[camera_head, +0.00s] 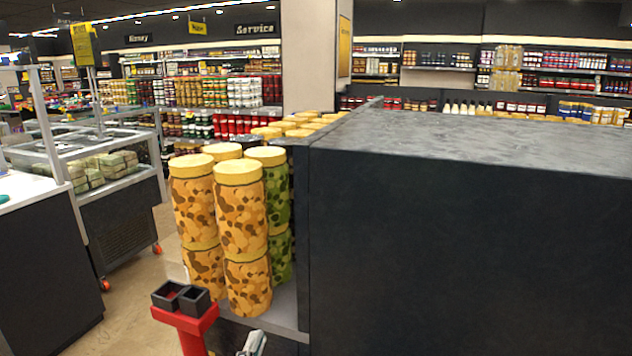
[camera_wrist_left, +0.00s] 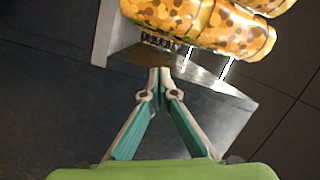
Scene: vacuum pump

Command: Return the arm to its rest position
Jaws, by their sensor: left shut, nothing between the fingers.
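My left gripper (camera_wrist_left: 160,74) shows in the left wrist view with its two teal-padded fingers closed together at the tips. Nothing is between them. In that view the tips are in front of the edge of a grey shelf with jars on it. In the head view only a small pale part of this gripper (camera_head: 253,344) shows at the bottom edge, below the jars and close to the shelf end. The rest of the arm is out of view. My right gripper is in neither view.
Tall yellow-lidded jars (camera_head: 241,215) stand stacked on the shelf end. A large dark block (camera_head: 470,240) fills the right. A red stand with two black boxes (camera_head: 183,300) is left of the gripper. A chiller cabinet (camera_head: 120,215) and open floor (camera_head: 140,315) lie left.

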